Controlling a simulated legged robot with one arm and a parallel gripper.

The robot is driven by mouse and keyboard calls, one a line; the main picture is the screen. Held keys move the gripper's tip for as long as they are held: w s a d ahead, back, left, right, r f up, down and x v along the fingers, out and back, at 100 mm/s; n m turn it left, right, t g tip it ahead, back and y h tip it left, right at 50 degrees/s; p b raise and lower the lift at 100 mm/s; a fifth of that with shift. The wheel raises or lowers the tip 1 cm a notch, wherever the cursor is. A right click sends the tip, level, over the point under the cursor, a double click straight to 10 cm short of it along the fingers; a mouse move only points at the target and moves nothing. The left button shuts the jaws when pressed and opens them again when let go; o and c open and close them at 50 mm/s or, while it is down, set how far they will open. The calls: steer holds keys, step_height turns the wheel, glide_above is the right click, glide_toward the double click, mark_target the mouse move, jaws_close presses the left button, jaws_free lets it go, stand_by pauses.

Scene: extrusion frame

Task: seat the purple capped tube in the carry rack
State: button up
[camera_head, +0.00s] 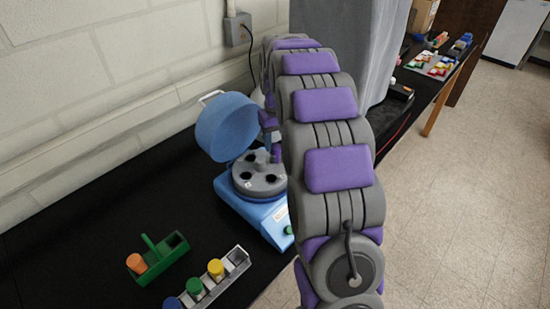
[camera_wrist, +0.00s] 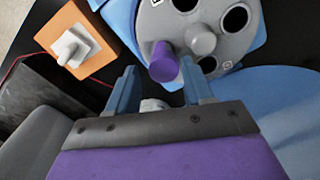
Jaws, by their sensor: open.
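The purple capped tube (camera_wrist: 163,62) stands in the grey rotor (camera_wrist: 222,52) of the blue centrifuge, beside the rotor's grey centre knob (camera_wrist: 200,40). My gripper (camera_wrist: 158,68) is open, with its blue fingers on either side of the purple cap; I cannot tell whether they touch it. In the head view my arm hides the gripper and the purple tube. The green carry rack (camera_head: 172,266) with an upright handle stands on the black bench at the lower left. It holds an orange capped tube (camera_head: 136,263) at its left end; its right compartment looks empty.
The centrifuge's blue lid (camera_head: 226,126) stands open. A grey rack (camera_head: 236,258) with blue, green and yellow capped tubes stands right of the carry rack, its right-end slot empty. An orange plate with a white knob (camera_wrist: 70,46) lies near the centrifuge. The left bench is clear.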

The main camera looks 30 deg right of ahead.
mark_target(275, 146)
steer(key=f, duration=0.1)
steer(key=f+b, duration=0.1)
steer(key=f, duration=0.3)
steer(key=shift+w+a+f, duration=0.1)
steer(key=shift+w, duration=0.2)
steer(key=shift+c, duration=0.2)
steer(key=c, duration=0.8)
